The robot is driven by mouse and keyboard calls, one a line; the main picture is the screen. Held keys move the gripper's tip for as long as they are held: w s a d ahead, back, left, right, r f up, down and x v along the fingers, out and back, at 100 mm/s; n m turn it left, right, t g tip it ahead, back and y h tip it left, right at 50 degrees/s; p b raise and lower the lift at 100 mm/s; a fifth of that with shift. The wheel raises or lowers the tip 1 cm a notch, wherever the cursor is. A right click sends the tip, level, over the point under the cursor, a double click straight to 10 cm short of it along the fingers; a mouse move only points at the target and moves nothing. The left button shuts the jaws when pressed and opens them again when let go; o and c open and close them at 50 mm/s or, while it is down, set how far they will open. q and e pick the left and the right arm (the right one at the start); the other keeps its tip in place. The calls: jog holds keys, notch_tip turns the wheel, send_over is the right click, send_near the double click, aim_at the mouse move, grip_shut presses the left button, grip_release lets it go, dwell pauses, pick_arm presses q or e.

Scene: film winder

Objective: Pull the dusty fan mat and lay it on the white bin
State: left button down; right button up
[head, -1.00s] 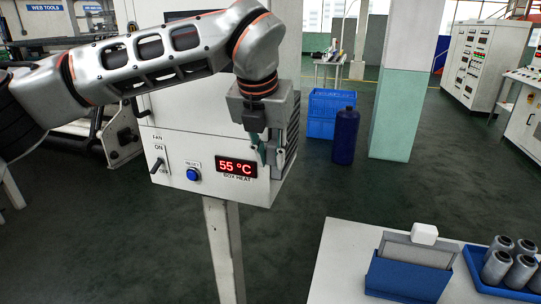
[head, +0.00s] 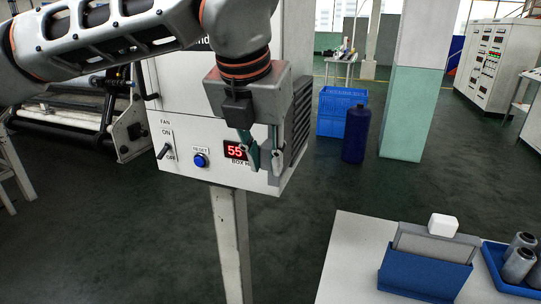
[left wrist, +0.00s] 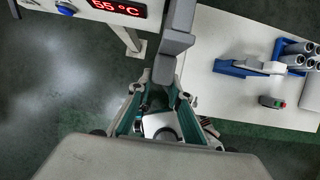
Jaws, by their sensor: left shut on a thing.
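My left gripper (head: 270,178) is at the lower right front of the box, partly covering its red display. It also shows in the left wrist view (left wrist: 163,98), closed on a grey tab-like piece (left wrist: 177,42), which appears to be the dusty fan mat. In the head view the gripper hides most of the mat, so I cannot tell how far it is out of the box. A white object (left wrist: 160,124) shows between the fingers in the left wrist view; I cannot tell whether it is the white bin. My right gripper is not in view.
The box (head: 215,180) stands on a post, with a fan switch, blue reset button and dark side louvres (head: 301,118). A white table (head: 350,250) at lower right bears a blue holder (head: 425,278) with a grey mat (head: 435,243). Blue crates (head: 341,112) stand behind.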

pick_arm(q)
jog(key=shift+s+a+b, duration=0.2)
jog(key=shift+s+a, duration=0.1)
jog(key=shift+s, duration=0.55)
jog(key=shift+s+a+b, duration=0.15)
jog(key=shift+s+a, duration=0.1)
jog(key=shift+s, duration=0.6)
jog(key=shift+s+a+b, duration=0.2)
jog(key=shift+s+a, duration=0.1)
jog(key=shift+s, duration=0.55)
jog(key=shift+s+a+b, duration=0.15)
jog(key=shift+s+a, duration=0.15)
jog(key=shift+s, duration=0.65)
jog(key=shift+s+a+b, duration=0.15)
jog(key=shift+s+a, duration=0.15)
jog(key=shift+s, duration=0.6)
jog(key=shift+s+a+b, duration=0.15)
jog(key=shift+s+a, duration=0.15)
jog(key=shift+s, duration=0.65)
